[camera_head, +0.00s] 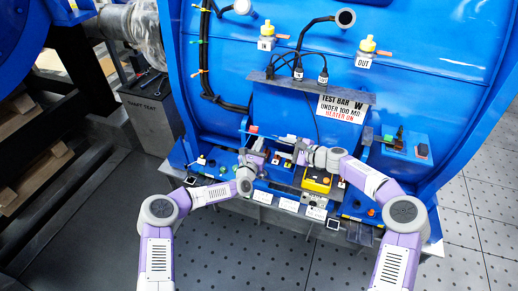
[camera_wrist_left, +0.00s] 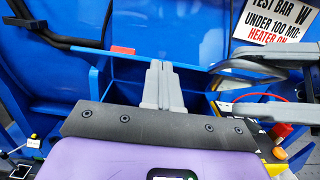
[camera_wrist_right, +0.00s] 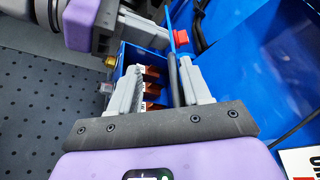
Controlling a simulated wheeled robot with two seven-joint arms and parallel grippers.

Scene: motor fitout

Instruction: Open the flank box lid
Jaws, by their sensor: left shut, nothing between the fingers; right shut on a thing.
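The flank box (camera_wrist_right: 128,56) is a blue open-topped box on the motor's flank; several copper-brown parts (camera_wrist_right: 151,75) show inside it in the right wrist view. Its lid appears to be the thin blue panel with a dark edge (camera_wrist_right: 173,77), standing up with a red tab (camera_wrist_right: 181,37); the tab also shows in the left wrist view (camera_wrist_left: 122,50). My right gripper (camera_wrist_right: 160,75) has its fingers either side of this edge and is shut on it. My left gripper (camera_wrist_left: 160,68) is shut and empty, its tips over the box near the panel. Both grippers hide much of the box in the head view.
A yellow device (camera_head: 317,181) sits on the front ledge beside my right gripper. A dark shelf (camera_head: 320,90) with cables and a TEST BAR sign (camera_head: 341,108) is above. Another blue ledge with small parts (camera_head: 405,147) is at right.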

